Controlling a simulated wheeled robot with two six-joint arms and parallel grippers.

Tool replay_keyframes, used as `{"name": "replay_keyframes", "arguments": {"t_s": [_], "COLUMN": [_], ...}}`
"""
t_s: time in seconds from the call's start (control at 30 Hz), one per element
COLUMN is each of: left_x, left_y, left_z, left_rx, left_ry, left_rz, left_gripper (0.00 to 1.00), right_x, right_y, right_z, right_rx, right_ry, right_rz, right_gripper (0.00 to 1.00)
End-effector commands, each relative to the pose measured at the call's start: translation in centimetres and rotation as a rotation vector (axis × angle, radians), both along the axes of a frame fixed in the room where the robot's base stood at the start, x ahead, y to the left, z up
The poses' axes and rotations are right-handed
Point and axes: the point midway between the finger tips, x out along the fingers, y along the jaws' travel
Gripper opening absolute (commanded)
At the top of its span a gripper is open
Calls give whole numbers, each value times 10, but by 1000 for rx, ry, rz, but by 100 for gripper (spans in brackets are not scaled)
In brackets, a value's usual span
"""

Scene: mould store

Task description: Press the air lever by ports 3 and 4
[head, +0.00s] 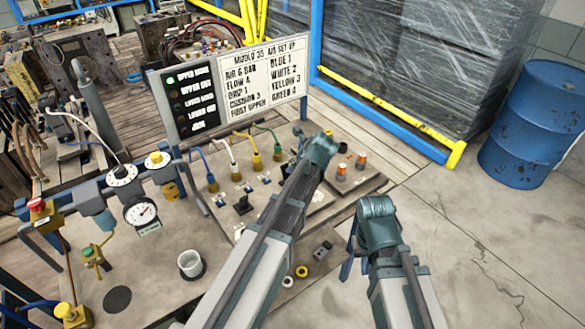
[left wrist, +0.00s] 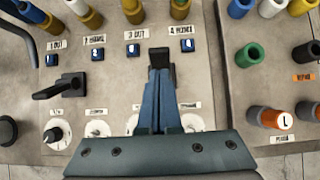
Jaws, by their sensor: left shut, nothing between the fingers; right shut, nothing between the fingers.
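The air panel (head: 225,222) has several hose ports, with blue, white, yellow and green hoses in the head view. In the left wrist view, a black lever (left wrist: 158,56) stands below the port labels numbered 3 and 4; my arm hides it in the head view. My left gripper (left wrist: 158,76) is shut and empty, its fingertips at the lever's near end; I cannot tell whether they touch. A second black lever (left wrist: 70,87), by ports 1 and 2, also shows in the head view (head: 243,205). My right gripper (head: 349,264) is shut and empty, right of the panel.
Numbered blue buttons (left wrist: 133,50) lie above the levers and dials (left wrist: 97,128) below. A block with coloured sockets (left wrist: 250,55) stands right. A set-up sign (head: 262,75) and a lamp panel (head: 190,100) with its top green lamp lit stand behind.

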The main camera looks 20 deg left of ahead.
Motion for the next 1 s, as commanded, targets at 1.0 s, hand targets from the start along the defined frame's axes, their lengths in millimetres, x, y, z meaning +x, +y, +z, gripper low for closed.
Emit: {"name": "replay_keyframes", "arguments": {"t_s": [1.0], "left_x": [-28], "left_y": [-30], "left_z": [60], "left_rx": [1], "left_ry": [0], "left_rz": [4], "left_gripper": [0], "right_x": [0], "right_y": [0], "right_z": [60], "right_rx": [0], "right_ry": [0], "right_rz": [1], "right_gripper": [0]}}
